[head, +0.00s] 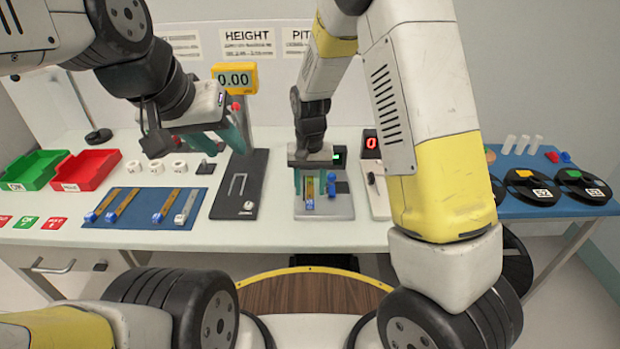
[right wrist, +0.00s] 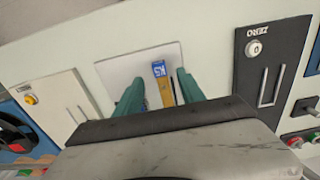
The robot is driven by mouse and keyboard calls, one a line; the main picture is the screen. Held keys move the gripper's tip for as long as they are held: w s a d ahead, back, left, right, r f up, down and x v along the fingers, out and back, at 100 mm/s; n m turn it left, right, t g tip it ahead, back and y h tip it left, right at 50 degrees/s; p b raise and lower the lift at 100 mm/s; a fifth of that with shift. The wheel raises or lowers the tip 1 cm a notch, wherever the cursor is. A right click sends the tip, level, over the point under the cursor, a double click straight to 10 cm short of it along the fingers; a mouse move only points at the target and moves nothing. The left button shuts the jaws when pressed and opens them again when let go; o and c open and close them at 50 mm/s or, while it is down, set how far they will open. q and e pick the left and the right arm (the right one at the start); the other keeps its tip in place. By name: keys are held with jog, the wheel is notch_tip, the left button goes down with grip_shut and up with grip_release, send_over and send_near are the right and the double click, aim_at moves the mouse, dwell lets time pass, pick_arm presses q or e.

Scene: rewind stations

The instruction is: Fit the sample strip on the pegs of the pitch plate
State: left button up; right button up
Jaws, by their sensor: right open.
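The pitch plate (head: 340,208) is a light grey block on the bench, under my right gripper. A brass-coloured sample strip (head: 310,187) with a blue labelled end lies at the plate, its blue end toward me. My right gripper (head: 313,182) is open above the plate. In the right wrist view the strip (right wrist: 166,93) shows between the two teal fingers (right wrist: 160,80), with visible gaps beside it. The pegs are not clearly visible, so its seating cannot be told. My left gripper (head: 236,140) hangs by the height station; its finger gap cannot be made out.
A blue mat (head: 133,224) at left holds several strips. Green (head: 30,165) and red (head: 85,165) bins stand behind it. The dark height station (head: 250,165) is left of the pitch plate, a unit with a red display (head: 371,143) right of it.

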jog(key=shift+r, duration=1.7)
jog(key=shift+d+r, duration=0.1)
jog(key=shift+r, duration=0.05)
jog(key=s+d+r+t+y, duration=0.1)
jog(key=s+d+r, duration=0.25)
jog(key=r, duration=0.45)
jog(key=s+d+r+t+y, duration=0.1)
jog(key=s+d+r+t, duration=0.2)
jog(key=r, duration=0.4)
jog(key=s+d+r+t, duration=0.1)
jog(key=s+d+r, duration=0.2)
jog(key=s, duration=0.3)
jog(key=s+d+r+t, duration=0.1)
jog(key=s+d+r, duration=0.3)
jog(key=s, duration=0.3)
jog(key=shift+d+n, duration=0.25)
jog(key=shift+n, duration=0.05)
